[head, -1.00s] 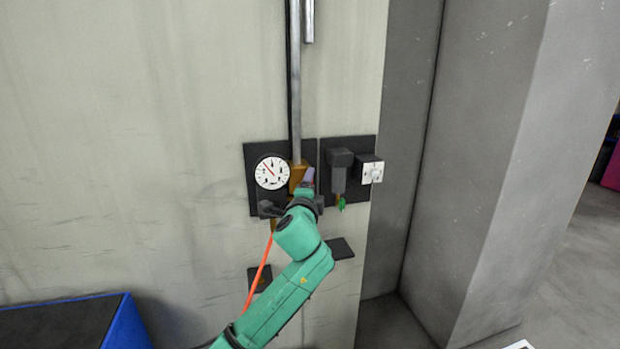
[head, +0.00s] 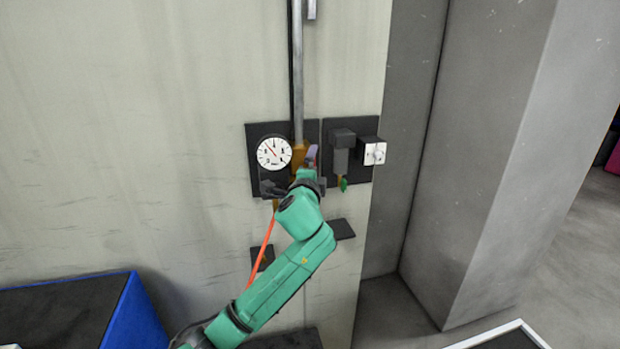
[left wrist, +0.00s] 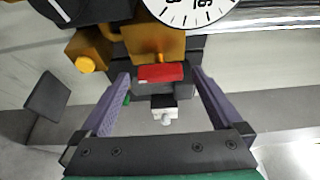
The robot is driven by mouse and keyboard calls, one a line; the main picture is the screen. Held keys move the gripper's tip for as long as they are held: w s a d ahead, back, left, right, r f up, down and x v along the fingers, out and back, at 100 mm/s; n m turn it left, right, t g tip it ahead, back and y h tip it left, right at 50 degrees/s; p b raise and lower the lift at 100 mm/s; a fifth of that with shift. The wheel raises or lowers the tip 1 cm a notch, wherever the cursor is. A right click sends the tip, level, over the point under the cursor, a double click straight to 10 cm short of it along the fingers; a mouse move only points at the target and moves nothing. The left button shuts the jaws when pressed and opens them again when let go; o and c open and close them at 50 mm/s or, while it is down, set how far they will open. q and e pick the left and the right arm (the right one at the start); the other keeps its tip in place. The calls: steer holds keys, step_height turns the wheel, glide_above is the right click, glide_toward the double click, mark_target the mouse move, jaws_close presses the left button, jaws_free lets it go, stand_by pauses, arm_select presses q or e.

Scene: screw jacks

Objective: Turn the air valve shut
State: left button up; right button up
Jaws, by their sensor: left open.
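The air valve (head: 299,157) is a brass body on a dark wall plate, below a grey pipe and right of a round white gauge (head: 273,152). In the left wrist view the brass valve (left wrist: 150,43) fills the top middle, with a red piece (left wrist: 161,73) on its near side. My left gripper (head: 311,157) is at the valve, partly hiding it in the head view. In the left wrist view the purple fingers of my left gripper (left wrist: 160,78) are apart, one on each side of the red piece, with visible gaps. My right gripper is not in view.
Right of the valve is a second dark plate with a grey fitting (head: 342,150) and a white-faced box with a knob (head: 375,153). An orange hose (head: 262,255) hangs below. A blue-sided box (head: 130,310) stands lower left. A grey pillar (head: 490,150) rises at right.

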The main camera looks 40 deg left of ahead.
arm_select(q)
steer(key=b+v, duration=0.4)
steer(key=v, duration=1)
steer(key=shift+b, duration=0.3)
steer(key=shift+f, duration=0.1)
